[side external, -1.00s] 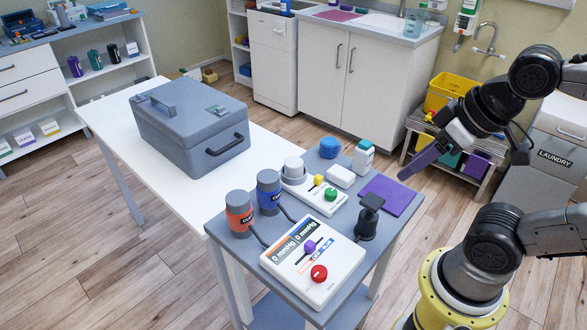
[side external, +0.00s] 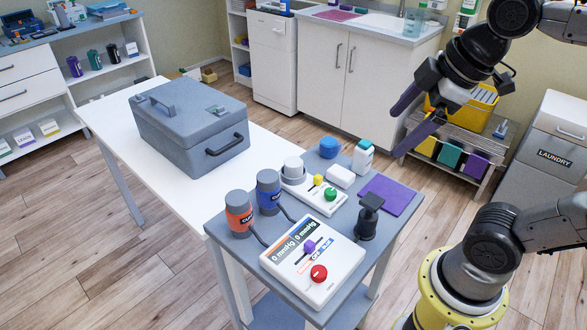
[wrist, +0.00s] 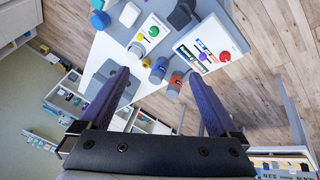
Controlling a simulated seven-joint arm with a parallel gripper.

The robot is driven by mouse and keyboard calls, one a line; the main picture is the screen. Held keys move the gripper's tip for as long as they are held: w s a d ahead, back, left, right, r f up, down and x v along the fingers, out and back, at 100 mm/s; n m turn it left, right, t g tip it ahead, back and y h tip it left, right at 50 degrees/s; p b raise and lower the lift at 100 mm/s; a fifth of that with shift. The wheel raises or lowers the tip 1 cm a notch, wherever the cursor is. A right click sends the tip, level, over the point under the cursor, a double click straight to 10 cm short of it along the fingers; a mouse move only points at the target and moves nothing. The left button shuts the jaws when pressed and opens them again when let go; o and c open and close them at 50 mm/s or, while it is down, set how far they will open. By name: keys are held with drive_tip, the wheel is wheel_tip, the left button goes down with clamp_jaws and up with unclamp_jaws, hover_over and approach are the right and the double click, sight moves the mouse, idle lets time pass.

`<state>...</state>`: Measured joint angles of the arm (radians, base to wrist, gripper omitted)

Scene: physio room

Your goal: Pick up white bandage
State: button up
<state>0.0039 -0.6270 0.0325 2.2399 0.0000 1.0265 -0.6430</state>
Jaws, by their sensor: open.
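A small white rounded block (side external: 340,176), which looks like the white bandage, lies on the grey cart top (side external: 232,252) between a device with yellow and green knobs (side external: 318,196) and a purple mat (side external: 389,195). It also shows near the top of the wrist view (wrist: 130,14). My gripper (side external: 395,135) is open and empty, in the air to the right of the bandage and above the cart. Its two purple fingers are wide apart in the wrist view (wrist: 158,74), with nothing between them.
A blue roll (side external: 330,147) and a white bottle with a teal cap (side external: 363,158) stand close behind the bandage. Orange (side external: 239,213) and blue (side external: 269,191) cylinders, a pressure device (side external: 311,262) and a black-topped object (side external: 368,216) crowd the cart. A grey case (side external: 190,130) sits on the white table.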

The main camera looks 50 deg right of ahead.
drive_tip(key=w+r+n+g, duration=0.25)
drive_tip(key=w+n, duration=0.25)
drive_tip(key=w, duration=0.5)
drive_tip(key=n+g, duration=0.3)
drive_tip(key=n, duration=0.1)
hover_over(293, 162)
drive_tip(key=f, duration=1.9)
drive_tip(key=shift+s+d+f, duration=0.2)
drive_tip(key=shift+f, duration=0.2)
drive_tip(key=shift+w+a+f, duration=0.1)
drive_tip(key=shift+f, duration=1.5)
drive_tip(key=shift+w+f, duration=0.1)
drive_tip(key=shift+f, duration=1.45)
drive_tip(key=c, duration=1.5)
drive_tip(key=shift+r, duration=0.15)
